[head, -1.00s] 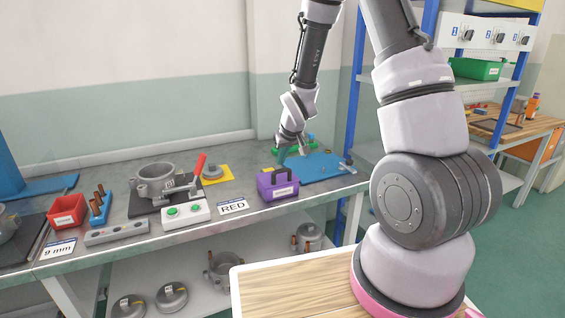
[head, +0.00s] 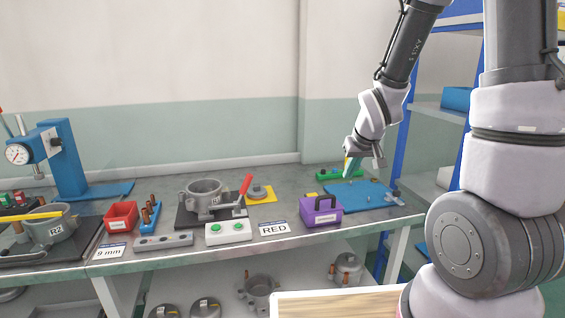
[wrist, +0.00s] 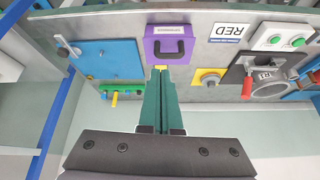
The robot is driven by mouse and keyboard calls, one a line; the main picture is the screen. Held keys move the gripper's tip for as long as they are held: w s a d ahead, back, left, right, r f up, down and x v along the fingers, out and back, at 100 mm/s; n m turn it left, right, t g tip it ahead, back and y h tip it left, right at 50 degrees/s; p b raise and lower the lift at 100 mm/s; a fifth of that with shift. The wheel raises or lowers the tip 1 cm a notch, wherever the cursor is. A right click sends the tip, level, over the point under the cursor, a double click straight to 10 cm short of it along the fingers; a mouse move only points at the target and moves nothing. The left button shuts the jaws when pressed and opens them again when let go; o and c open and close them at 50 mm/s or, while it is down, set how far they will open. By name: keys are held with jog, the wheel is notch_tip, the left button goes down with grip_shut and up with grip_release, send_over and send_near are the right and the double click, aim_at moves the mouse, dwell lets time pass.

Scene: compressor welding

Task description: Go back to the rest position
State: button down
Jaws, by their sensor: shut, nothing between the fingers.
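My gripper (head: 352,168) is at the right of the bench, above the back edge of the blue mat (head: 365,197). In the wrist view its green fingers (wrist: 160,90) are together, with nothing between them. The purple box (head: 320,210) with a dark handle stands on the bench left of the mat. In the wrist view the purple box (wrist: 169,44) lies just beyond the fingertips; I cannot tell the height gap. A green block (head: 335,174) sits behind the mat, partly near my gripper.
The bench also holds a clamp fixture with a grey ring (head: 204,193), a button box (head: 228,232), a RED sign (head: 273,229), a red bin (head: 121,217) and a blue press (head: 68,160). A blue-framed shelf (head: 440,108) stands right of my gripper.

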jog(key=s+d+r+m, duration=0.1)
jog(key=s+r+m, duration=0.1)
jog(key=s+r, duration=0.6)
jog(key=s+d+r+m+t+y, duration=0.1)
jog(key=s+r+m, duration=0.2)
jog(key=s+r, duration=0.6)
notch_tip(320, 180, up, 6)
jog(key=shift+f, duration=0.1)
